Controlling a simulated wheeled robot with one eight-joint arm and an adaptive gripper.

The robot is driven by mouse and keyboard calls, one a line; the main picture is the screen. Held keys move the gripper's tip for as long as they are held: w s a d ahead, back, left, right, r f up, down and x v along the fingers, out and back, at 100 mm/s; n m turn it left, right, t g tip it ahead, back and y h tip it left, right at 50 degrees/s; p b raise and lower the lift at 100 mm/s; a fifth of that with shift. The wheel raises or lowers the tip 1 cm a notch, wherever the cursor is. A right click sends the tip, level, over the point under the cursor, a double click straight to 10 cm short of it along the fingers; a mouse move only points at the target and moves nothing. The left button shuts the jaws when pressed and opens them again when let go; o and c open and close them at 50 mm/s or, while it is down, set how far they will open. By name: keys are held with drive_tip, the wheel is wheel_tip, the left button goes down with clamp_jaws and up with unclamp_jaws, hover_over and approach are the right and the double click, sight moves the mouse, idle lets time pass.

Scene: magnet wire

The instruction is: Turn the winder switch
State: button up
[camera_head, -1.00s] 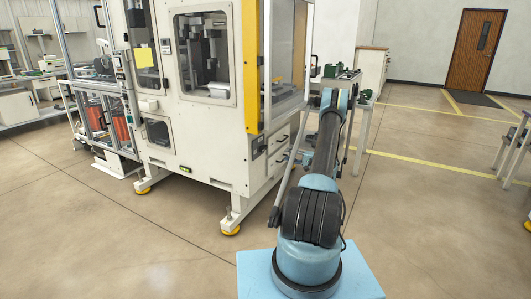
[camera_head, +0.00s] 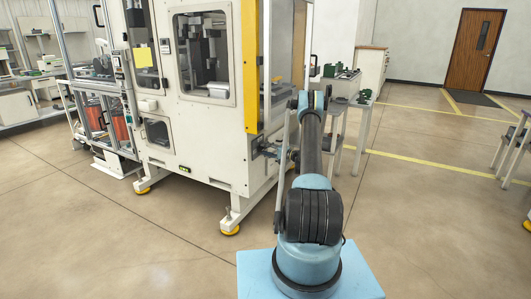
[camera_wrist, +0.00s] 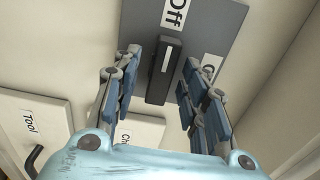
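The winder switch shows in the wrist view as a dark upright bar handle (camera_wrist: 159,88) with a white line, on a grey plate (camera_wrist: 218,20). The white "Off" label (camera_wrist: 175,13) is above the handle, and the line points toward it. A second label (camera_wrist: 212,72) to the right is partly hidden by a finger. My gripper (camera_wrist: 160,60) is open, with one finger on each side of the handle and visible gaps between. In the head view my gripper (camera_head: 268,150) is at the machine's right side, small and partly lost against it.
The white winder machine (camera_head: 206,135) has a yellow corner post (camera_head: 250,70). Below the switch plate are panels marked "Tool" (camera_wrist: 30,120) and one starting "Ch" (camera_wrist: 138,130); a dark handle (camera_wrist: 35,158) is at lower left. A side table (camera_head: 350,103) stands behind my arm.

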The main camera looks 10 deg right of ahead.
drive_tip(key=shift+w+a, duration=0.15)
drive_tip(key=shift+a, duration=0.1)
clamp_jaws()
